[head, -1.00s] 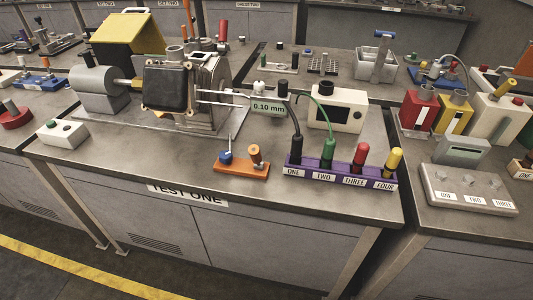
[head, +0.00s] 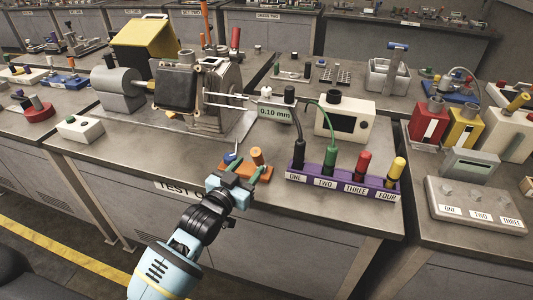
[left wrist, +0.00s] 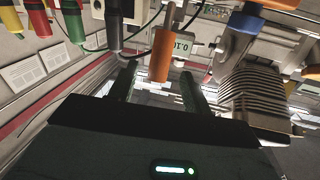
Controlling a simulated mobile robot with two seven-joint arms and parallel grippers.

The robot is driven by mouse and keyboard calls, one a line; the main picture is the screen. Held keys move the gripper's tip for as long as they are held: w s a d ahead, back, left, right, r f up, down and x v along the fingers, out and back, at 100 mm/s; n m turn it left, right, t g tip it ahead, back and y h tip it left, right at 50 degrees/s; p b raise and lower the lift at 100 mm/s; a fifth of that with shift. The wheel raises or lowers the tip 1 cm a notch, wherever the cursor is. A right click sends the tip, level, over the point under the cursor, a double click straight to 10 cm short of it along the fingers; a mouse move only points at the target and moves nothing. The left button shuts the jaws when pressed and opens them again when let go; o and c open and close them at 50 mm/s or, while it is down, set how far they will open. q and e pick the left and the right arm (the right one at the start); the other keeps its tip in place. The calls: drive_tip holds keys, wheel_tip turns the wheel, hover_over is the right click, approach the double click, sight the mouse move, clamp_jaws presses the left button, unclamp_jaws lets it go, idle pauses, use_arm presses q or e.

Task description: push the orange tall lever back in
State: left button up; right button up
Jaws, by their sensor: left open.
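A small orange base (head: 263,177) on the middle table carries a short upright orange cylinder (head: 257,156) and a blue knob with a thin stem (head: 231,157). A slender orange lever (head: 205,22) rises behind the black machine; I cannot tell which orange part is the tall lever. My left gripper (head: 246,168) is open and empty at the front of the base, partly hiding it. In the left wrist view the orange cylinder (left wrist: 162,55) appears between the two fingers; contact cannot be told. My right gripper is not in view.
A purple block (head: 340,183) with black, green, red and yellow plugs stands right of the base. Behind are a gauge reading 0.10 mm (head: 275,113) and a white meter box (head: 345,118).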

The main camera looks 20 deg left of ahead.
use_arm(q)
drive_tip(key=shift+x, duration=3.9)
clamp_jaws()
